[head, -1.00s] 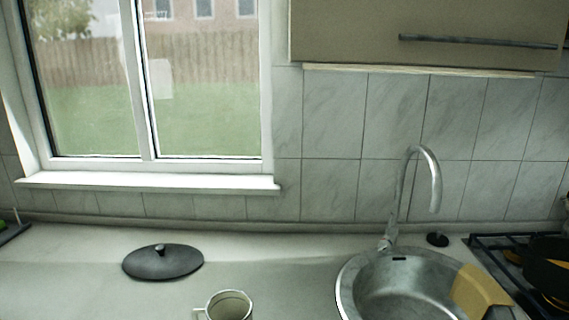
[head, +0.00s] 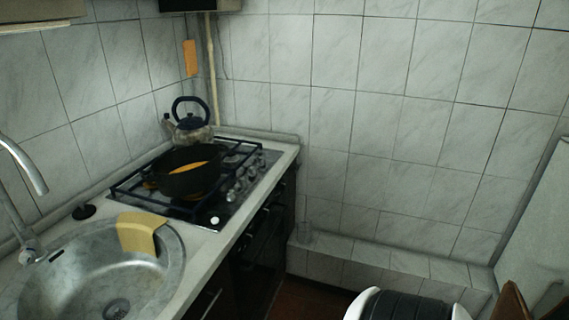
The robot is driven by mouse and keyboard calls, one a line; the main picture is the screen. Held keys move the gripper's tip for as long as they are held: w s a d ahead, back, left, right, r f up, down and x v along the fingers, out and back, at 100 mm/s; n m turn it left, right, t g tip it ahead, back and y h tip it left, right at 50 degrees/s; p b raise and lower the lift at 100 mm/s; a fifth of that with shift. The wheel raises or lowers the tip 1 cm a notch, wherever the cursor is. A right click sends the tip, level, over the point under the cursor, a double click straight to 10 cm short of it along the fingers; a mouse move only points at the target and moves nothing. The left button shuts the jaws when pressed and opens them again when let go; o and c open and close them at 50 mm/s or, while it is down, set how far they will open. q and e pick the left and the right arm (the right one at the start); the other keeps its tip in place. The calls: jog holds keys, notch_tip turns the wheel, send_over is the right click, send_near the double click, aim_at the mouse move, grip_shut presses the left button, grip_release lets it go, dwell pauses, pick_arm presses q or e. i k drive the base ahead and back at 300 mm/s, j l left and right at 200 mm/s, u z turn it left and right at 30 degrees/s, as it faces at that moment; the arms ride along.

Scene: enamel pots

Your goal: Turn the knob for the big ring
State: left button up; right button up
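The gas hob (head: 208,214) is set in the counter at the middle left of the head view. Several silvery knobs (head: 236,187) stand in a row along its right side, too small to tell how each is turned. A dark pan (head: 184,181) with something orange in it sits on the hob's black grate and hides the burner rings near it. A kettle (head: 191,133) with a dark arched handle stands at the back of the hob. Which ring is the big one I cannot tell. Neither of my grippers is in view.
A round steel sink (head: 60,282) with a yellow cloth or board (head: 142,234) over its rim lies left of the hob. The tap (head: 24,170) rises at the left edge. A low tiled ledge (head: 365,262) runs along the right wall. A black-and-white rounded thing (head: 405,306) shows at the bottom.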

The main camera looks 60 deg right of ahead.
aim_at(243, 184)
jog(key=z, duration=1.55)
